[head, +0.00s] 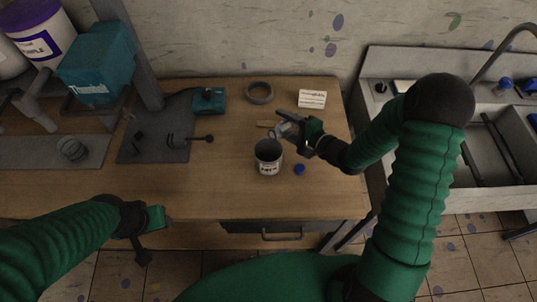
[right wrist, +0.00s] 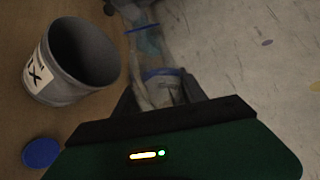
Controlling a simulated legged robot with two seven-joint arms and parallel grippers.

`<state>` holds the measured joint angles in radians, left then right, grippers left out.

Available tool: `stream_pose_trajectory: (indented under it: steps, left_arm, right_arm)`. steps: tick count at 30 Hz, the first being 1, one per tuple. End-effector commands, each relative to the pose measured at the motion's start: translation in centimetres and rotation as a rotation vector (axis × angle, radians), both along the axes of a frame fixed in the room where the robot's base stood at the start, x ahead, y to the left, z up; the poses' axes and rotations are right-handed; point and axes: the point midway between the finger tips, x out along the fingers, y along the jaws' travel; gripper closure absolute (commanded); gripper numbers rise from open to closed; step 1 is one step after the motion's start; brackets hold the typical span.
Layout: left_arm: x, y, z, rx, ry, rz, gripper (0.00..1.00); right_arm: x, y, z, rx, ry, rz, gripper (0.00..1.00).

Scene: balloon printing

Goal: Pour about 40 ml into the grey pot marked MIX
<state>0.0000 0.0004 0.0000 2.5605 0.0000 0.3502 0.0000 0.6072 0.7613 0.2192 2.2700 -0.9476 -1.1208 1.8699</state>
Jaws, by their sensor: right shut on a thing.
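The grey pot (head: 268,168) with a white label stands upright on the wooden table. In the right wrist view the pot (right wrist: 72,65) shows its open mouth and part of the MIX label; its inside is dark, so I cannot tell its contents. My right gripper (head: 290,126) is shut on a clear bottle (head: 281,130), just behind and right of the pot, and the bottle looks tilted. The bottle (right wrist: 153,55) also shows in the right wrist view, with blue bands. Its liquid level is unclear. My left gripper (head: 158,217) is at the table's front edge, away from the pot; its jaws are unclear.
A blue cap (head: 299,169) lies right of the pot. A tape roll (head: 260,93) and a white box (head: 312,98) sit at the back. A dark mat (head: 150,150) with a ladle-like tool (head: 203,139) is to the left. A sink (head: 490,150) stands at the right.

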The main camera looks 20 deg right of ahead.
Motion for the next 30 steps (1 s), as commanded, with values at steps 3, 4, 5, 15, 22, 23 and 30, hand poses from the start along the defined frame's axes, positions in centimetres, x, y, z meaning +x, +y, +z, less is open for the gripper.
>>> stream_pose_trajectory:
  steps: [3, 4, 5, 15, 22, 23, 30]
  left_arm:
    - [0.0, 0.0, -0.2, 0.000, -0.001, 0.000, 0.49]
    - [0.0, 0.0, -0.3, 0.000, -0.001, 0.000, 0.49]
    - [0.0, 0.0, -0.4, 0.000, -0.001, 0.000, 0.49]
    - [0.0, 0.0, -0.9, 0.000, -0.001, 0.000, 0.49]
    - [0.0, 0.0, -0.9, 0.000, -0.001, 0.000, 0.49]
    - [0.0, 0.0, -0.9, 0.000, -0.001, 0.000, 0.49]
    - [0.0, 0.0, -1.0, 0.000, -0.001, 0.000, 0.49]
  right_arm:
    - [0.1, -0.2, -0.4, -0.033, -0.017, 0.000, 1.00]
    - [0.1, -0.2, -0.5, -0.040, -0.020, -0.001, 1.00]
    - [0.1, -0.2, -0.6, -0.048, -0.024, -0.001, 1.00]
    - [0.2, -0.4, -1.1, -0.102, -0.048, 0.000, 1.00]
    - [0.2, -0.4, -1.1, -0.130, -0.061, 0.000, 1.00]
    - [0.2, -0.4, -1.1, -0.134, -0.063, 0.000, 1.00]
    - [0.2, -0.4, -1.2, -0.169, -0.080, 0.000, 1.00]
